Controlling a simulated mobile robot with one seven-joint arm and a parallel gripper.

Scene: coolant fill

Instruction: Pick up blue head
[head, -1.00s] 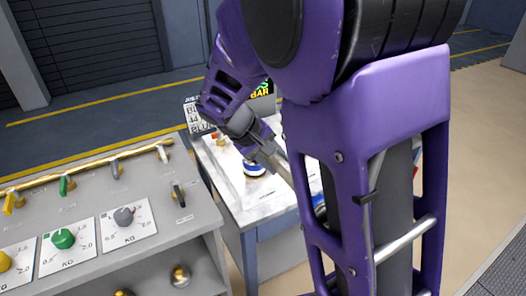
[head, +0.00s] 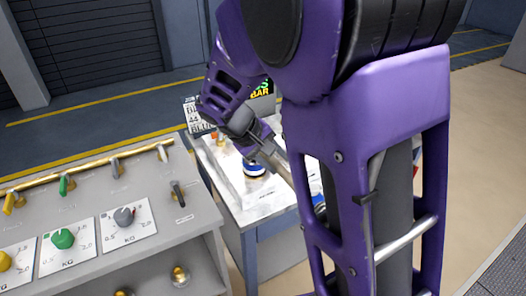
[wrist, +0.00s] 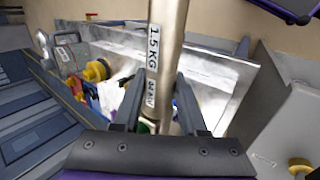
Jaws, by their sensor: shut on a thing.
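My gripper (wrist: 155,112) is shut on a metal cylinder (wrist: 166,50) labelled 1.5 KG, which stands between the two fingers in the wrist view. In the head view my gripper (head: 262,148) is over the white-topped table, partly hidden by my arm. A blue and white round piece (head: 253,168) sits on the table just below the gripper; I cannot tell whether it is the blue head. Another blue part (head: 319,204) shows partly behind my arm. The lower end of the held cylinder is hidden.
A grey panel (head: 190,238) with several knobs and coloured levers on a brass pipe stands at the left. The table (head: 262,208) has yellow, white and other small items at its far end (wrist: 97,70). A sign with BLUE on it (head: 197,117) stands behind.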

